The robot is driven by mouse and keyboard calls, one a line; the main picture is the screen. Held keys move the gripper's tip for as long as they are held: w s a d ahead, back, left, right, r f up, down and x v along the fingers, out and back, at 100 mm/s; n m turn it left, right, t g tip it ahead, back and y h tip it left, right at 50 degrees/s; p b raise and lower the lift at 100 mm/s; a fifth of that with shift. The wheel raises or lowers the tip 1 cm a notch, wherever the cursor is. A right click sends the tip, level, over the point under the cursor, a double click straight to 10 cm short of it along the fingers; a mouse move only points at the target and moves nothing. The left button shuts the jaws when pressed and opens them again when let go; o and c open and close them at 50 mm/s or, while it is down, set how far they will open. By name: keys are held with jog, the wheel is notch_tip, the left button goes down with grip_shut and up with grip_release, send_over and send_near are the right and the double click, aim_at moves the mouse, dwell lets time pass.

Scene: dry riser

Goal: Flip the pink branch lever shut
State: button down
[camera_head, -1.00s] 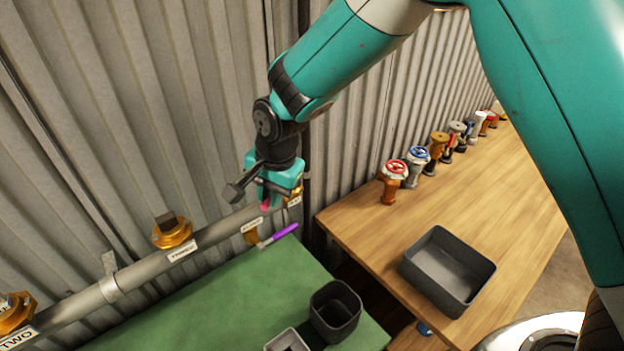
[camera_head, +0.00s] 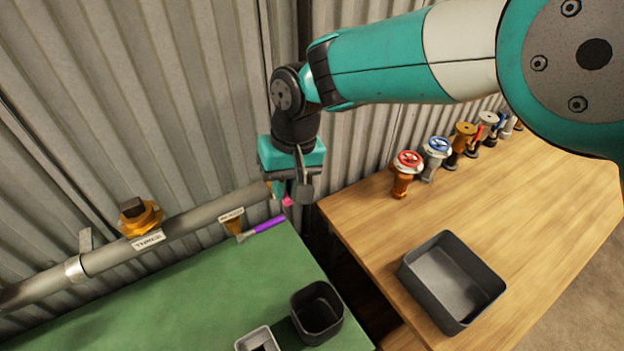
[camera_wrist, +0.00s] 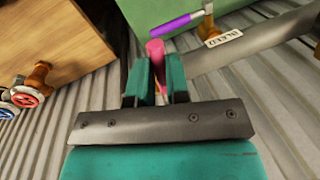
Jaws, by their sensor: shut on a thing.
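The pink branch lever (camera_head: 287,201) shows as a small pink tip below my gripper (camera_head: 290,188), near the right end of the grey pipe (camera_head: 205,213). In the wrist view the pink lever (camera_wrist: 155,49) stands between the two teal fingers of my gripper (camera_wrist: 158,75), which is shut on it. The lever's tip sticks out past the fingers. Its pivot and valve body are mostly hidden by my gripper, so its exact angle to the pipe cannot be told.
A purple lever (camera_head: 265,225) on a brass valve sits left of my gripper, over the green bench (camera_head: 190,290). A dark open bin (camera_head: 318,310) stands there. The wooden table (camera_head: 540,190) at right holds a grey tray (camera_head: 402,268) and several valves. The corrugated wall (camera_head: 150,90) is close behind.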

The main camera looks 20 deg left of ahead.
jog(key=shift+w+d+n, duration=0.3)
jog(key=shift+w+n, duration=0.1)
jog(key=shift+n, duration=0.6)
jog(key=c, duration=1.1)
grip_release()
jog(key=shift+w, duration=0.1)
notch_tip(320, 180, up, 17)
jog(key=w+d+p, duration=0.2)
jog(key=p, duration=0.1)
jog(key=shift+w, duration=0.4)
jog(key=d+r+m+y+b, duration=0.15)
jog(key=d+b, duration=0.25)
jog(key=d, duration=0.8)
jog(key=s+d+f+m+b, duration=0.1)
jog(key=s+d+f+b, duration=0.1)
jog(key=d, duration=0.5)
jog(key=s+d+f+m+t+b, duration=0.1)
jog(key=s+d+f+b, duration=0.1)
jog(key=s+d+f, duration=0.2)
jog(key=s+d+f+m+y+b, duration=0.1)
jog(key=s+d+f+b, duration=0.1)
jog(key=s+d, duration=0.6)
jog(key=d+f, duration=0.1)
jog(key=d, duration=0.2)
jog(key=shift+d+f+t, duration=0.15)
jog(key=shift+f+t, duration=0.15)
jog(key=shift+f, duration=0.1)
